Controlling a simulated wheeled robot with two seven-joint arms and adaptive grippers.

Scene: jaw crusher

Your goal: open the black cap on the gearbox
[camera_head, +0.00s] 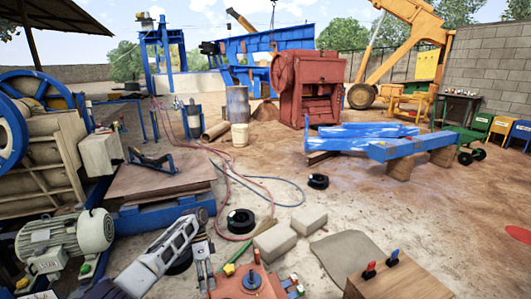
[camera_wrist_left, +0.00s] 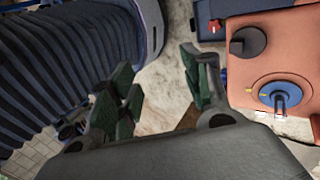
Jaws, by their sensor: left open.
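The orange-red gearbox (camera_head: 238,290) stands at the bottom middle of the head view, cut off by the lower edge. It also shows at the right of the left wrist view (camera_wrist_left: 244,80). There, the round black cap (camera_wrist_left: 248,42) sits on its top face, beside a blue disc (camera_wrist_left: 281,95) with a shaft. I cannot pick out the cap in the head view. My left gripper (camera_wrist_left: 162,92) is open and empty, with the gearbox right of its fingers in the wrist view. It also shows left of the gearbox in the head view (camera_head: 204,240). My right gripper is not in view.
A dark ribbed body (camera_wrist_left: 70,45) fills the upper left of the wrist view. Concrete blocks (camera_head: 274,243) and a black ring (camera_head: 240,221) lie beyond the gearbox. A wooden box (camera_head: 400,280) with red and blue knobs stands at lower right. Hoses cross the sandy ground.

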